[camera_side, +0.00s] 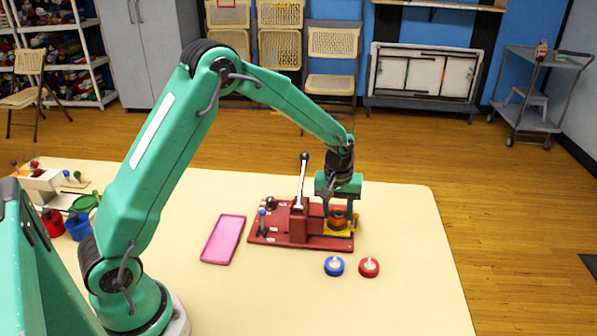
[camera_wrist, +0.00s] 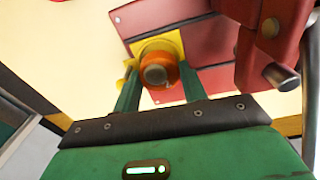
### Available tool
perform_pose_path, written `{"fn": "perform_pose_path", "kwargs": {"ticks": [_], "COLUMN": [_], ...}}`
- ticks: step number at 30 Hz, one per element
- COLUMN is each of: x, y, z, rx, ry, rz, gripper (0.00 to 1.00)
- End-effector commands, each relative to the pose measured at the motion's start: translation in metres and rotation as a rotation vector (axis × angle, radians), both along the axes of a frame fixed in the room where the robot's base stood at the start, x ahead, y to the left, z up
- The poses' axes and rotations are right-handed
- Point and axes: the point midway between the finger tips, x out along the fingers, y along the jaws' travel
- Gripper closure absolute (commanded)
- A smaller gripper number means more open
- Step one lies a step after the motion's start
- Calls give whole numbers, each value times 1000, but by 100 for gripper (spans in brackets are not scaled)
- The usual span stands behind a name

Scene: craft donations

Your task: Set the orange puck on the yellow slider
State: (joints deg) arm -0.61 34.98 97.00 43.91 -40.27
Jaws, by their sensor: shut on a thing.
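The orange puck (camera_side: 338,214) is between the fingers of my gripper (camera_side: 339,205), at the right end of the red machine. In the wrist view the puck (camera_wrist: 158,68) sits between my two green fingers (camera_wrist: 160,92), which are shut on it. The yellow slider (camera_side: 352,228) is directly below the puck. It also shows around the puck in the wrist view (camera_wrist: 172,42). The puck is over the slider; whether it touches the slider is hard to tell.
The red machine base (camera_side: 275,236) carries an upright lever (camera_side: 303,175) left of my gripper. A pink tray (camera_side: 223,239) lies to the left. A blue roll (camera_side: 334,266) and a red roll (camera_side: 369,267) lie in front. The table's right side is clear.

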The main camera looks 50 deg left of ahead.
Motion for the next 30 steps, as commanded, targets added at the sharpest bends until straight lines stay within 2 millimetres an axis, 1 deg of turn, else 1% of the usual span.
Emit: {"fn": "perform_pose_path", "kwargs": {"ticks": [30], "x": [0], "y": [0], "z": [-12], "rx": [0], "ry": [0], "rz": [0], "gripper": [80]}}
